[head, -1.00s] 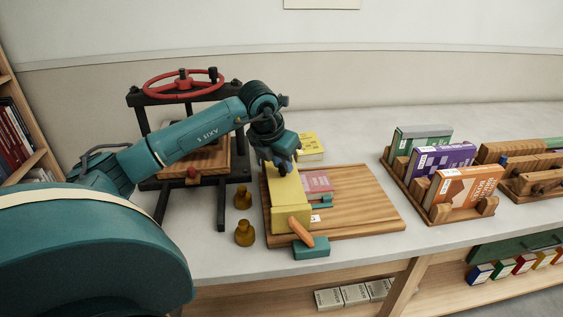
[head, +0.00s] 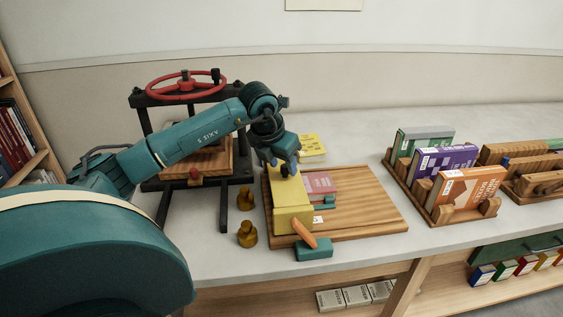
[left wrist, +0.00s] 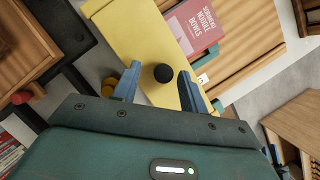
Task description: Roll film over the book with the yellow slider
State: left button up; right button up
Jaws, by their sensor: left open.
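The yellow slider (head: 292,212) is a long block at the left side of a wooden board (head: 370,205). A black knob (left wrist: 162,73) stands on its top. My left gripper (head: 284,167) is above the slider, open, pointing down. In the left wrist view, its two blue fingers (left wrist: 157,87) are spread with the knob between them; neither visibly touches it. The pinkish-red book (head: 320,184) lies flat on the board, right of the slider, partly hidden by it in the head view. The book also shows in the left wrist view (left wrist: 203,24). I see no film clearly.
A black press with a red wheel (head: 186,84) stands behind my left arm. Two brass weights (head: 247,234) stand left of the board. A teal block with an orange handle (head: 313,248) sits at the front edge. A yellow book (head: 312,145) lies behind; book racks (head: 440,207) stand right.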

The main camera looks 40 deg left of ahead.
pick_arm(q)
jog(key=shift+r, duration=0.1)
jog(key=v, duration=1.3)
